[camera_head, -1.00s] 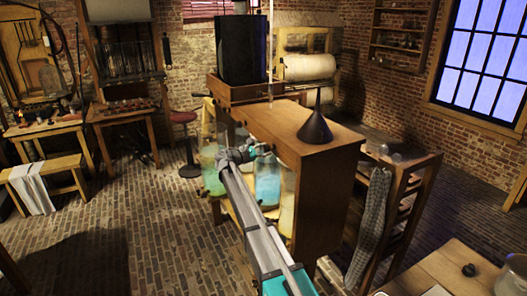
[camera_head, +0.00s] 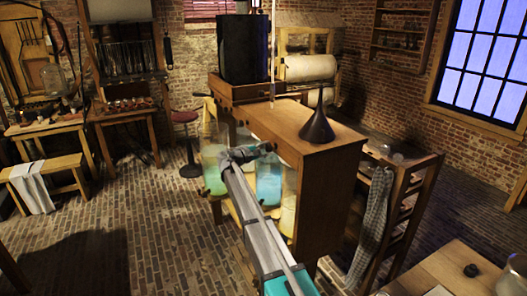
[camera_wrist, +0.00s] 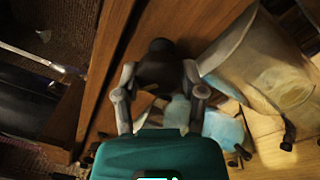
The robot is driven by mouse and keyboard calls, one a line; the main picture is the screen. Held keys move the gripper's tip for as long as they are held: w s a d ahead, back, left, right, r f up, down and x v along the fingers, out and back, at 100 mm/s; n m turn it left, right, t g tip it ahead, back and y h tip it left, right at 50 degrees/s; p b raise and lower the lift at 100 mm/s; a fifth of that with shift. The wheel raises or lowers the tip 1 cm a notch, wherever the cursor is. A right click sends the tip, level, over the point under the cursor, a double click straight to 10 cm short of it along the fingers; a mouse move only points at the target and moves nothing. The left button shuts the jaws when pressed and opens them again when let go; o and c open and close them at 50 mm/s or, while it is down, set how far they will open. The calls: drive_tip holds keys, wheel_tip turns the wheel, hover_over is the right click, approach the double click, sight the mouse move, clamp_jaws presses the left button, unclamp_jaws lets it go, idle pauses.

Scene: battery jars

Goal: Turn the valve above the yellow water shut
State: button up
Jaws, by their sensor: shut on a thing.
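A jar of yellow water (camera_head: 288,216) stands at the near right end of the wooden cabinet in the head view, partly behind my arm. A jar of blue water (camera_head: 268,184) and a jar of green water (camera_head: 213,172) stand to its left. My gripper (camera_head: 266,149) is at the cabinet's side, near the top of the blue jar in this picture. In the wrist view, my gripper (camera_wrist: 158,74) has its fingers on both sides of a dark round valve knob (camera_wrist: 156,50) and is shut on it. Which jar this valve serves is hard to tell.
The wooden cabinet (camera_head: 330,185) carries a dark funnel (camera_head: 317,122) and a black tank (camera_head: 242,48). A wooden rack with a grey cloth (camera_head: 372,225) stands at right. A large glass jar (camera_wrist: 262,62) is close right of my gripper.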

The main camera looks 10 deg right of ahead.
drive_tip(key=m, duration=0.7)
drive_tip(key=shift+s+d+h, duration=0.15)
drive_tip(key=shift+d+h, duration=0.1)
drive_tip(key=shift+h, duration=0.05)
drive_tip(key=m+g, duration=0.1)
drive_tip(key=m, duration=0.5)
drive_tip(key=shift+h, duration=0.3)
drive_tip(key=o, duration=1.1)
drive_tip(key=shift+r, duration=0.1)
drive_tip(key=shift+o, duration=0.2)
